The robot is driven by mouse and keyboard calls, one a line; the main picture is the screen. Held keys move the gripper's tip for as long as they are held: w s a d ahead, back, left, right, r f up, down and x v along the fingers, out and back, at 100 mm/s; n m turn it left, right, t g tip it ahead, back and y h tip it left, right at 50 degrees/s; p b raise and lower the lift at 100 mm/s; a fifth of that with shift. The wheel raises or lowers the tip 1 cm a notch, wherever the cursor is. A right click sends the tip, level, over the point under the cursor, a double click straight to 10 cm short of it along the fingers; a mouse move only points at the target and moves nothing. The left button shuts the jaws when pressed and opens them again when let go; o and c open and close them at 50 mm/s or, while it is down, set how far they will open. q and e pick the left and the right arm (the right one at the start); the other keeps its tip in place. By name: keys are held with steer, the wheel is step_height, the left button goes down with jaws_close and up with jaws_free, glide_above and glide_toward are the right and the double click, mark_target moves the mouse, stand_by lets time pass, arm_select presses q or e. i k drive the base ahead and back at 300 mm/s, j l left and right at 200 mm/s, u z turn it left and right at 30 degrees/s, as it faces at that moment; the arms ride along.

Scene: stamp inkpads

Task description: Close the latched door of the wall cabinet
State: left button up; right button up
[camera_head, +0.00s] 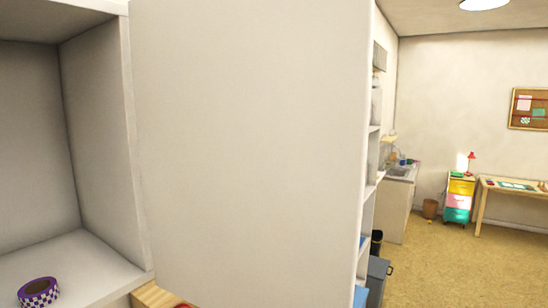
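The wall cabinet (100,120) fills the left of the head view, with its white interior showing. Its door (250,150) stands open as a large plain white panel across the middle of the view. The panel's left edge is beside the cabinet's right side wall, and its free edge is at the right. No latch or handle shows on the visible face. A roll of purple and white checkered tape (38,291) lies on the cabinet floor at the lower left. Neither of my grippers is in view.
A wooden surface (155,296) shows below the cabinet, partly hidden by the door. White shelving (369,190) and a grey bin (378,280) stand behind the door's right edge. The floor (460,265) at the right is clear, with colored drawers (459,200) and a table (515,188) far back.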

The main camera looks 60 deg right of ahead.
mark_target(252, 118)
steer(key=k+l+u, duration=0.1)
steer(key=l, duration=0.3)
steer(key=k+l+u, duration=0.1)
steer(key=l, duration=0.3)
steer(key=k+l, duration=0.1)
steer(key=l, duration=0.3)
steer(key=k+l+u, duration=0.15)
steer(key=l, duration=0.2)
steer(key=k+l+u, duration=0.1)
steer(key=l, duration=0.3)
